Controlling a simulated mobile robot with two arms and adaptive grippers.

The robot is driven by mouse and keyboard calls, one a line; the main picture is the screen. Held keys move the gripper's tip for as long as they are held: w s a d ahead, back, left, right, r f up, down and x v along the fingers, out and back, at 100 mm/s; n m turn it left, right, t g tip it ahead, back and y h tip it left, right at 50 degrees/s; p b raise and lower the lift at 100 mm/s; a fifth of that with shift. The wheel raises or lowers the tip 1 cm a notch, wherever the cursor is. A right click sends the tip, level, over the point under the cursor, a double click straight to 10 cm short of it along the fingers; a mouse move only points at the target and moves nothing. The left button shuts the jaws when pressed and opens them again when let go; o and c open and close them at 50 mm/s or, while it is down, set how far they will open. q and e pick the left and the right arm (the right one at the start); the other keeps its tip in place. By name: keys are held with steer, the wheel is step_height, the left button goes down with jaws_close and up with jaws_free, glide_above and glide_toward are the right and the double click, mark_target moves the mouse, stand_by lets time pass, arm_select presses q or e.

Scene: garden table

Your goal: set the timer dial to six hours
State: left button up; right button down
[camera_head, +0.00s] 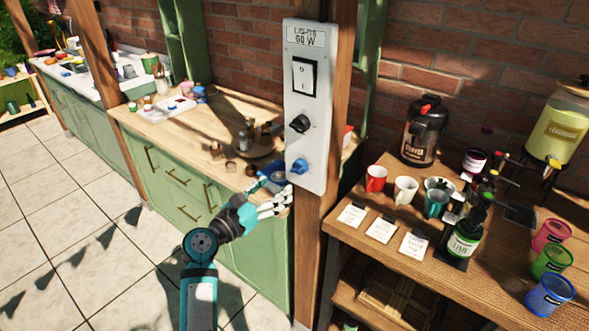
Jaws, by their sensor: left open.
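A white control panel (322,100) is mounted upright on a wooden post. Its top label appears to read "LIGHTS 60 W". My left gripper (284,200) is open and empty, just below and left of the blue knob, by the panel's lower left edge. I see no contact with either knob. My right gripper is out of view.
A green cabinet with a wooden top (185,130) stands behind and left of the panel. On the right, a wooden table (370,248) holds mugs, cards, a black dispenser (424,133), bottles and coloured cups. The tiled floor (70,230) at left is open.

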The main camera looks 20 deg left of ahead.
mark_target(295, 172)
arm_select(q)
steer(key=x, duration=0.8)
steer(key=shift+d+p, duration=0.1)
steer(key=shift+p, duration=0.3)
steer(key=shift+w+d+f, duration=0.1)
steer(key=shift+w+d, duration=0.05)
steer(key=shift+w, duration=0.4)
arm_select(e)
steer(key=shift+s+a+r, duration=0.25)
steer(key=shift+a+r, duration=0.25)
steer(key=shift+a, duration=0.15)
arm_select(q)
steer(key=c, duration=1.1)
steer(key=shift+c, duration=0.2)
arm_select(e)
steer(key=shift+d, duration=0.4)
